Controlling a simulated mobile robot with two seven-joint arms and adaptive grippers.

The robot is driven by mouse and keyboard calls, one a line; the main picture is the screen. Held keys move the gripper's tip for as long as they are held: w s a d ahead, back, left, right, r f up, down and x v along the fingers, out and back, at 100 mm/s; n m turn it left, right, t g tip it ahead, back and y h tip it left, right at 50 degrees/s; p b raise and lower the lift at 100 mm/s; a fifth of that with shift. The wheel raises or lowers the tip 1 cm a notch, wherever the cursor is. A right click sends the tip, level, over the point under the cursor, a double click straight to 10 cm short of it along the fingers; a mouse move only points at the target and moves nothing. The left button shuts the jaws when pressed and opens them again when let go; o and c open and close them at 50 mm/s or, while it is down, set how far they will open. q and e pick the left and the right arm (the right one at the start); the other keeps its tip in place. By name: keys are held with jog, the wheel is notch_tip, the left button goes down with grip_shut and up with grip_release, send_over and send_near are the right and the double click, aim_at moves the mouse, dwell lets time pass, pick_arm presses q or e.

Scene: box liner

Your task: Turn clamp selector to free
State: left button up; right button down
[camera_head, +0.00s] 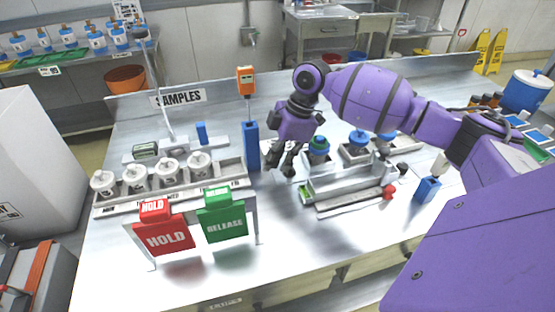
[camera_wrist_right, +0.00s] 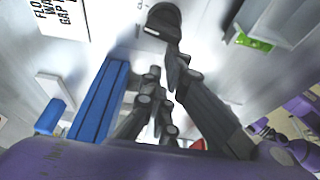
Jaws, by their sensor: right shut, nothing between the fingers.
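My right gripper (camera_head: 281,164) is shut and empty. It points down over the bench just right of the blue post, and its dark fingers also show in the right wrist view (camera_wrist_right: 168,85). A dark rounded piece (camera_wrist_right: 163,20) with a small white mark lies beyond the fingers there; I cannot tell whether it is the clamp selector or whether it is touched. In the head view, the metal fixture (camera_head: 345,186), with a green left end and a red knob (camera_head: 388,192), stands right of the gripper. No selector marking is readable. My left gripper is not in view.
The blue post (camera_head: 251,146) stands close beside the gripper. A rack (camera_head: 225,176) of white-capped jars, a red HOLD sign (camera_head: 168,237) and a green RELEASE sign (camera_head: 225,228) are left. The bench front (camera_head: 310,245) is clear.

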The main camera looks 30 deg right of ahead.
jog(key=shift+s+d+n+g+p, duration=0.15)
jog(key=shift+s+n+g, duration=0.25)
jog(key=shift+n, duration=0.7)
jog(key=shift+s+a+n+g+p, duration=0.15)
jog(key=shift+s+n+g, duration=0.25)
jog(key=shift+n, duration=0.7)
jog(key=shift+d, duration=0.15)
jog(key=shift+s+d, duration=0.1)
jog(key=shift+s, duration=0.15)
jog(key=shift+n+p, duration=0.3)
dwell(0.7)
jog(key=shift+s+a+r+p, duration=0.1)
jog(key=shift+s+a+p, duration=0.15)
jog(key=shift+s+p, duration=0.1)
jog(key=shift+s+a, duration=0.2)
jog(key=shift+s, duration=0.1)
